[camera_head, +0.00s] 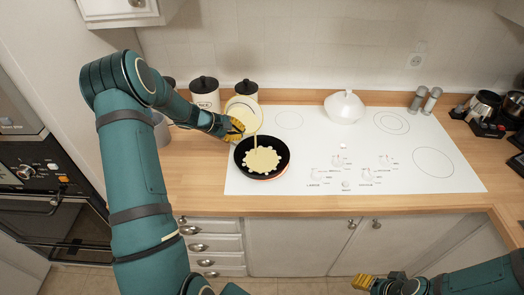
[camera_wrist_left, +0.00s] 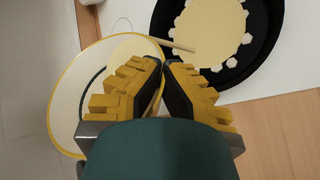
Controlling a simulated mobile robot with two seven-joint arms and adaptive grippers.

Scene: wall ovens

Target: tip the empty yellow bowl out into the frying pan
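The bowl (camera_head: 243,106), cream-white with a yellow rim, is tilted above the left edge of the black frying pan (camera_head: 283,154). It is not empty: pale yellow batter shows inside in the left wrist view (camera_wrist_left: 128,48), and a thin stream falls into the pan. A pale yellow pool (camera_head: 262,160) with a bumpy edge lies in the pan. My left gripper (camera_head: 236,127), with yellow fingers, is shut on the bowl's rim; its fingers also show in the left wrist view (camera_wrist_left: 165,66). My right gripper (camera_head: 363,282) is low at the front, away from the counter; its opening is unclear.
The pan sits on the left of a white cooktop (camera_head: 400,170). A white lidded dish (camera_head: 344,107) and two shakers (camera_head: 424,99) stand behind. Black-lidded canisters (camera_head: 205,93) stand behind the bowl. Coffee pots (camera_head: 484,106) are far right. The cooktop's middle is clear.

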